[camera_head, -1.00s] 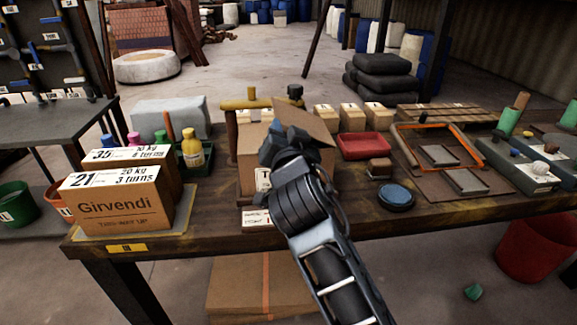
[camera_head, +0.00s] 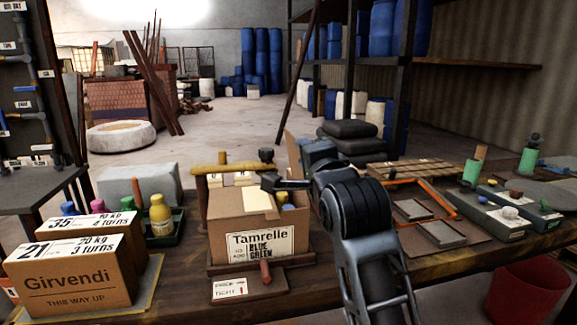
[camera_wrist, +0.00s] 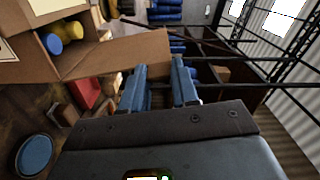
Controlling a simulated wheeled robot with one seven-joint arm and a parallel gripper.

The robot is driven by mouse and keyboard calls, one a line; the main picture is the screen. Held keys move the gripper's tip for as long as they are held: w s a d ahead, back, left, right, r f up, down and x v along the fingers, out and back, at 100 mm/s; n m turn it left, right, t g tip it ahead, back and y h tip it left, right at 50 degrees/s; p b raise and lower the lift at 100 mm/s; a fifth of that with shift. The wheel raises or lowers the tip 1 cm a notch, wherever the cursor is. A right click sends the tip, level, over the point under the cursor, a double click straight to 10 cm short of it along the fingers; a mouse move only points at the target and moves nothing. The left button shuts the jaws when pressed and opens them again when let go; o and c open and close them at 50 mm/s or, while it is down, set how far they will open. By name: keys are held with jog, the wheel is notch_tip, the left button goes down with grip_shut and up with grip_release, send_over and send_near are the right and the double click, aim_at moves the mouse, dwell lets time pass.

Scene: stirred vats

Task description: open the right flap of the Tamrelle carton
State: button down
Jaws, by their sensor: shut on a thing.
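The Tamrelle carton (camera_head: 222,231) stands on the bench with its printed label facing me. One top flap (camera_head: 240,202) lies over its left part. The right flap (camera_head: 293,153) stands up on the right side, partly behind my arm; in the wrist view the flap (camera_wrist: 120,58) reaches out from the carton to my fingers. Blue and yellow round items (camera_wrist: 53,44) show inside the opening. My gripper (camera_wrist: 160,77) is shut on the right flap near its outer edge, though the exact contact is hard to see.
A yellow-topped wooden frame (camera_head: 225,168) stands behind the carton. The Girvendi carton (camera_head: 75,275) is at the left, near a yellow bottle (camera_head: 160,214). An orange frame (camera_head: 430,190) and grey boxes (camera_head: 490,217) lie at the right. A blue round lid (camera_wrist: 34,155) lies below the flap.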

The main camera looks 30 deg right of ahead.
jog(key=s+d+f+m+b, duration=0.1)
jog(key=s+d+f+m, duration=0.1)
jog(key=d+m, duration=0.6)
jog(key=shift+s+d, duration=0.4)
jog(key=c, duration=1.1)
grip_release()
jog(key=shift+s, duration=0.1)
jog(key=v, duration=0.7)
jog(key=shift+s+a, duration=0.1)
jog(key=shift+s, duration=0.15)
